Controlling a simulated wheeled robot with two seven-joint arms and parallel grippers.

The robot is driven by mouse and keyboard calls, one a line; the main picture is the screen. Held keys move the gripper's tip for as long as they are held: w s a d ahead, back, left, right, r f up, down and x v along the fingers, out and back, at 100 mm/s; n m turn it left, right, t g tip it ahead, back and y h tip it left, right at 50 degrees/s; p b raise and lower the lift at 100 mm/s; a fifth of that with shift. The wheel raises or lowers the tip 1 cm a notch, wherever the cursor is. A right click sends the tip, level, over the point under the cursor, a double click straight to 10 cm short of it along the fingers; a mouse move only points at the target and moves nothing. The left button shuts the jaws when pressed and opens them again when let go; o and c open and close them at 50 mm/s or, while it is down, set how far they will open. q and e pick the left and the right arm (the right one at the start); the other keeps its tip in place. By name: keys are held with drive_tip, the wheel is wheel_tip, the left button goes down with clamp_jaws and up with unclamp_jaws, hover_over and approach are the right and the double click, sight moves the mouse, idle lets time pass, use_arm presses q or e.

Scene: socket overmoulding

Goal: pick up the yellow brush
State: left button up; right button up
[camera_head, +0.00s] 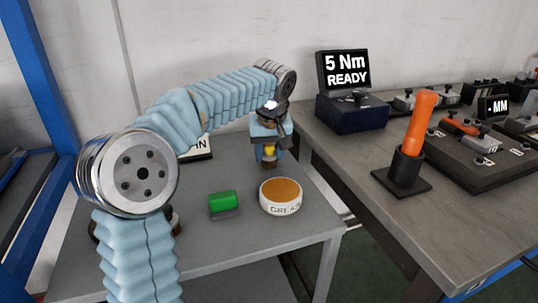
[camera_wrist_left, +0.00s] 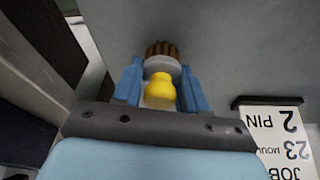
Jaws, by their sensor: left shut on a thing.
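The yellow brush (camera_head: 269,151) has a yellow handle, a pale collar and brown bristles. In the head view it sits between the fingers of my left gripper (camera_head: 268,146), bristles pointing down. In the left wrist view the brush (camera_wrist_left: 161,88) is between the two blue fingers of the left gripper (camera_wrist_left: 158,85), which is shut on it. The bristles point away from the wrist. I cannot tell for certain whether the bristles touch the table. My right gripper is in neither view.
A grease tin (camera_head: 281,197) and a green cylinder on a holder (camera_head: 224,203) stand on the grey table (camera_head: 255,245). A job card (camera_wrist_left: 276,140) lies near the gripper. A second table at right holds the torque display (camera_head: 345,72) and an orange-handled tool (camera_head: 415,124).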

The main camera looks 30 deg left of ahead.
use_arm(q)
drive_tip(key=v, duration=0.3)
drive_tip(key=shift+w+a, duration=0.15)
drive_tip(key=shift+w, duration=0.2)
drive_tip(key=d+r+p, duration=0.1)
drive_tip(key=d+r, duration=0.3)
drive_tip(key=r, duration=0.1)
drive_tip(key=shift+s+d+r, duration=0.25)
drive_tip(key=shift+s+d, duration=0.15)
drive_tip(key=shift+s, duration=0.05)
drive_tip(key=d+r, duration=0.1)
drive_tip(key=d, duration=0.2)
drive_tip(key=s+d+r, duration=0.1)
drive_tip(key=d, duration=0.2)
drive_tip(key=d+r, duration=0.2)
drive_tip(key=d, duration=0.1)
drive_tip(key=shift+s+p, duration=0.35)
drive_tip(key=shift+p, duration=0.05)
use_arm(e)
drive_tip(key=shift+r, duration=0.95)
use_arm(q)
drive_tip(key=shift+a, duration=0.1)
